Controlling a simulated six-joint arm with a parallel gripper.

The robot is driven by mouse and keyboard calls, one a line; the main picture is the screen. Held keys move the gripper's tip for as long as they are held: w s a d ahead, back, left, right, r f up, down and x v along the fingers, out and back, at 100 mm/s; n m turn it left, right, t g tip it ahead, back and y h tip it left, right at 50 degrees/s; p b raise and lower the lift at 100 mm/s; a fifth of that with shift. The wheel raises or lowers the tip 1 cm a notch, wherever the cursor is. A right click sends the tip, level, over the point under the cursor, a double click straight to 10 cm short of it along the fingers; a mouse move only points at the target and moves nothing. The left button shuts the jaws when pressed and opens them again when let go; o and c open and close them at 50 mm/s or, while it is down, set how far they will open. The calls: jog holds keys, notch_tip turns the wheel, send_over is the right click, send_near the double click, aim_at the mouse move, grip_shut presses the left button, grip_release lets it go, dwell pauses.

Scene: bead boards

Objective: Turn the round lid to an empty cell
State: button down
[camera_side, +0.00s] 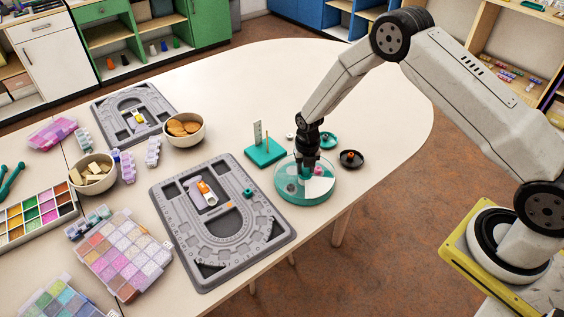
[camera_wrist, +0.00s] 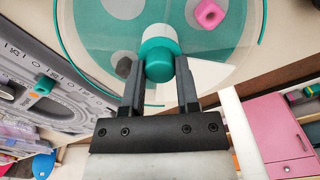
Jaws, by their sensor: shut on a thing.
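The round lid (camera_side: 283,180) is clear and teal-tinted and sits on a low round container at the table's right side. My gripper (camera_side: 307,163) reaches down to its middle. In the wrist view my gripper (camera_wrist: 156,72) is shut on the lid's teal knob (camera_wrist: 159,50), one finger on each side. A white wedge (camera_wrist: 208,73) shows right of the knob. A pink bead (camera_wrist: 208,14) lies at the upper right, and grey round patches (camera_wrist: 123,8) show under the lid. The cells' dividing walls are hard to make out, and the gripper hides part of the near side.
A teal block with an upright scale (camera_side: 265,152) stands just left of the container. A black dish (camera_side: 351,159) and a small teal dish (camera_side: 328,140) are close behind and right. A grey bead board (camera_side: 272,242) lies left. The table behind is clear.

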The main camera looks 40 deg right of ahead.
jog(key=n, duration=0.4)
dwell(0.4)
jog(key=shift+c, duration=1.7)
grip_release()
jog(key=shift+r, duration=0.1)
jog(key=shift+r, duration=3.85)
